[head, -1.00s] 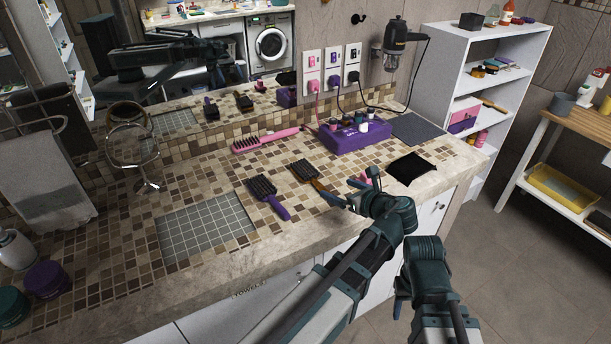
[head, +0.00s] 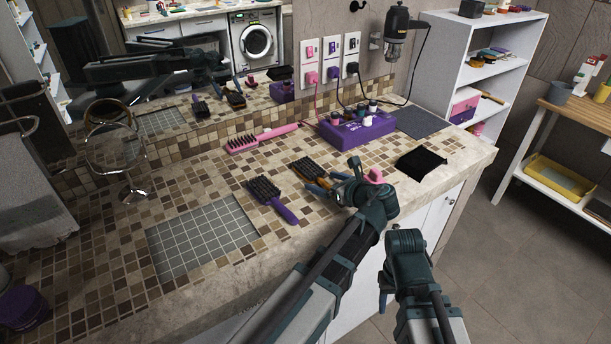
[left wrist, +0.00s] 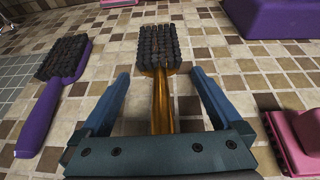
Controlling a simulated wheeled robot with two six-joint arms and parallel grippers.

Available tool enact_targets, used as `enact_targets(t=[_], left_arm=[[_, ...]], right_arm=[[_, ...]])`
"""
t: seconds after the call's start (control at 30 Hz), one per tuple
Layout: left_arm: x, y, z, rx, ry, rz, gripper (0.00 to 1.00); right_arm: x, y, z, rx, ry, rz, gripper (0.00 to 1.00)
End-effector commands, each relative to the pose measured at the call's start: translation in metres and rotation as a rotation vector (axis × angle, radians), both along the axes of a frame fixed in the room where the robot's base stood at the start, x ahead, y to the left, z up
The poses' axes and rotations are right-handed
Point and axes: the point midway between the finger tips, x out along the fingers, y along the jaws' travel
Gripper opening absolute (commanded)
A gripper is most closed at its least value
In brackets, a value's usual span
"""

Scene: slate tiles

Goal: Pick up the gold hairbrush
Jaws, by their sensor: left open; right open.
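The gold hairbrush (head: 309,168) lies on the tiled counter, dark bristles up. In the left wrist view its bristled head (left wrist: 158,48) points away from me and its amber-gold handle (left wrist: 162,112) runs back between my fingers. My left gripper (head: 336,178) is open, with one blue finger on each side of the handle and visible gaps to both in the left wrist view (left wrist: 160,78). The near end of the handle is hidden by the gripper's body. My right gripper (head: 386,290) is low in front of the counter, away from the brush; its fingers show only partly.
A purple hairbrush (head: 272,200) lies left of the gold one. A pink object (head: 376,177) is close on the gripper's right. A purple box (head: 357,127) with bottles, a pink brush (head: 262,138) and a black cloth (head: 421,163) are also on the counter.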

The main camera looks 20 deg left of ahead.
Motion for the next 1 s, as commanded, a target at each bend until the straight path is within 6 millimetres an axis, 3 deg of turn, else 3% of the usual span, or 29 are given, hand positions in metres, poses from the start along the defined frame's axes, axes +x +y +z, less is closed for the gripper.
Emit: enact_targets(t=[0.27, 0.7, 1.0], left_arm=[[0.0014, -0.0001, -0.0015, 0.0, 0.0, -0.001, 0.98], [0.0013, 0.0001, -0.0014, 0.0, 0.0, 0.0, 0.19], [0.0014, 0.0001, -0.0005, 0.0, 0.0, 0.0, 0.19]], right_arm=[[-0.0002, -0.0001, -0.0014, 0.0, 0.0, 0.0, 0.5], [-0.0001, -0.0001, -0.0014, 0.0, 0.0, 0.0, 0.5], [-0.0001, -0.0001, -0.0006, 0.0, 0.0, 0.0, 0.5]])
